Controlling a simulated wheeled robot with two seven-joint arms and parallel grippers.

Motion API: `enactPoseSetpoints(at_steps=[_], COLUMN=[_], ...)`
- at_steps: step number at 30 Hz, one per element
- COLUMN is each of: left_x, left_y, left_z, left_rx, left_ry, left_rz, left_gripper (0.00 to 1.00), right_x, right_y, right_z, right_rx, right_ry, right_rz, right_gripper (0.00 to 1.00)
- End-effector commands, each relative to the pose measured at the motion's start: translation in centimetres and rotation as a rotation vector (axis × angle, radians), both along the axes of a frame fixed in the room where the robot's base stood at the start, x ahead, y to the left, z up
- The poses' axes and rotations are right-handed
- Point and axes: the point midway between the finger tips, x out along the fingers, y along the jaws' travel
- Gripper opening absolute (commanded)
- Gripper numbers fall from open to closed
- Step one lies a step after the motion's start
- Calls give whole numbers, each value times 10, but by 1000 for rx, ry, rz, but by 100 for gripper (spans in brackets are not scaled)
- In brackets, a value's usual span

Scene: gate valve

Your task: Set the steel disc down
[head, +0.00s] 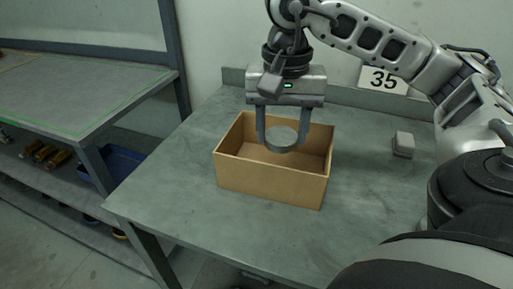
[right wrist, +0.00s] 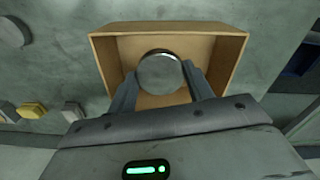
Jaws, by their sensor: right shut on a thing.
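The steel disc (head: 281,139) is round, grey and flat-faced. My right gripper (head: 281,137) points down and is shut on the disc, with one finger at each side of it. The disc is over the open cardboard box (head: 268,186), within its rim as the head view shows it. In the right wrist view the disc (right wrist: 160,72) sits between the fingertips, with the box (right wrist: 222,75) around and beneath it. I cannot tell the exact height of the disc above the box floor. My left gripper is not in view.
The box stands on a grey-green table (head: 175,200). A small grey block (head: 403,144) lies at the table's right. A shelf unit (head: 80,105) stands to the left. The table left of the box is clear.

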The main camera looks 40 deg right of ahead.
Motion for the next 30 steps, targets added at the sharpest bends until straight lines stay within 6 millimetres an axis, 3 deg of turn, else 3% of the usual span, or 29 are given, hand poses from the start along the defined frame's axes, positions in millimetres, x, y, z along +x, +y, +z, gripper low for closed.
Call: enactPoseSetpoints(at_steps=[3,10,17,23,30], left_x=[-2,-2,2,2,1], left_y=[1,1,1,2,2], left_z=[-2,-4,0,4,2], left_rx=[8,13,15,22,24], left_ry=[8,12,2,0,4], left_rz=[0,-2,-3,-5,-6], left_gripper=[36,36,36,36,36], right_x=[25,52,65,64,64], right_y=[1,0,1,0,0], right_z=[-18,-50,-67,-93,-96], right_rx=[2,1,0,0,-1], right_ry=[3,-1,0,-1,-4], right_rz=[-1,0,1,0,0], right_gripper=[17,17,17,17,17])
